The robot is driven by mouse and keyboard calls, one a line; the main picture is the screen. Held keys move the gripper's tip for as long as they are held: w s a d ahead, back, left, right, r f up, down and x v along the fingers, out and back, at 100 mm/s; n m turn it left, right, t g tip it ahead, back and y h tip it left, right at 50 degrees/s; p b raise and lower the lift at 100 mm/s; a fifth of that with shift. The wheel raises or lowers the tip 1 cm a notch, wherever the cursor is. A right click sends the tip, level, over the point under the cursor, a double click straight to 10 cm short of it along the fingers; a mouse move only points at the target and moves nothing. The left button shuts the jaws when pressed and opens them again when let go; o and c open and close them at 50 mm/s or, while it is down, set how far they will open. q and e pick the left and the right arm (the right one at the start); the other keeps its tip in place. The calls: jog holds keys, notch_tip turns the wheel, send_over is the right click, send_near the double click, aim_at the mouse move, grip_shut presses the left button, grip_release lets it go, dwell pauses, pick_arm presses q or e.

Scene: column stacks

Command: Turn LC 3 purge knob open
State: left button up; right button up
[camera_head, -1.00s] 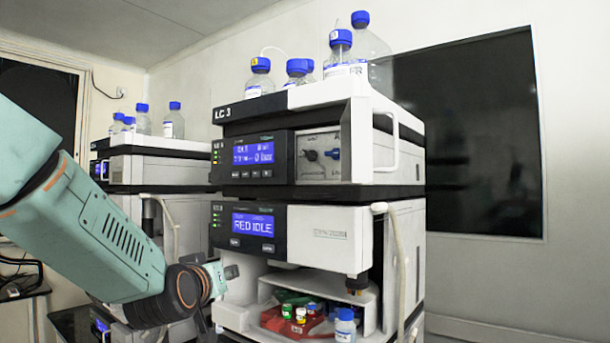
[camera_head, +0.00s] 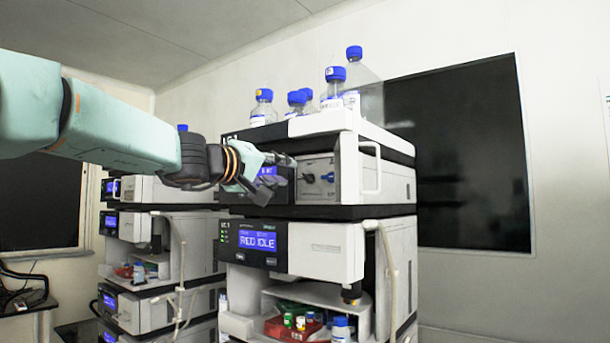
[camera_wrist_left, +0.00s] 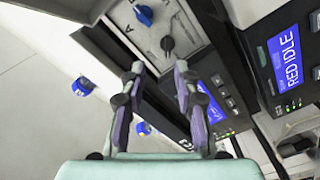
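The panel's labels are too small to read, so I cannot tell which knob is the purge knob. My left gripper (camera_head: 277,172) is in front of the upper module's display, left of the knobs. In the wrist view the left gripper (camera_wrist_left: 160,68) is open and empty, its fingertips apart and just short of the black knob (camera_wrist_left: 167,44). The blue knob (camera_wrist_left: 144,14) is farther off. My right gripper is not in view.
Blue-capped bottles (camera_head: 334,88) stand on top of the stack. A white handle (camera_head: 370,168) is on the right side. The lower module (camera_head: 325,250) shows RED IDLE. Another stack (camera_head: 150,245) stands behind at the left. A dark wall panel (camera_head: 460,150) is at the right.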

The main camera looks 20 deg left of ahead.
aim_at(305, 177)
pick_arm(q)
jog(key=w+p, duration=0.1)
jog(key=w, duration=0.1)
jog(key=w+f, duration=0.1)
jog(key=w, duration=0.1)
jog(key=shift+w+a+p, duration=0.15)
jog(key=shift+w+p, duration=0.15)
jog(key=shift+p, duration=0.1)
jog(key=w, duration=0.1)
jog(key=d+p, duration=0.1)
jog(key=w+d+p, duration=0.1)
jog(key=shift+w+d+r, duration=0.1)
jog(key=shift+w+r, duration=0.15)
jog(key=shift+w, duration=0.1)
jog(key=shift+w+d+r, duration=0.1)
jog(key=shift+d, duration=0.1)
jog(key=shift+w+a+f, duration=0.2)
jog(key=shift+w+a, duration=0.15)
jog(key=shift+w, duration=0.05)
jog(key=shift+w+f, duration=0.15)
jog(key=shift+w, duration=0.05)
jog(key=shift+s+d, duration=0.15)
jog(key=shift+d, duration=0.2)
jog(key=shift+c, duration=1.3)
jog(key=shift+s+d+r, duration=0.1)
jog(key=shift+s+r, duration=0.05)
jog(key=shift+r, duration=0.05)
jog(key=shift+c, duration=1.5)
jog(key=shift+a, duration=0.4)
grip_shut()
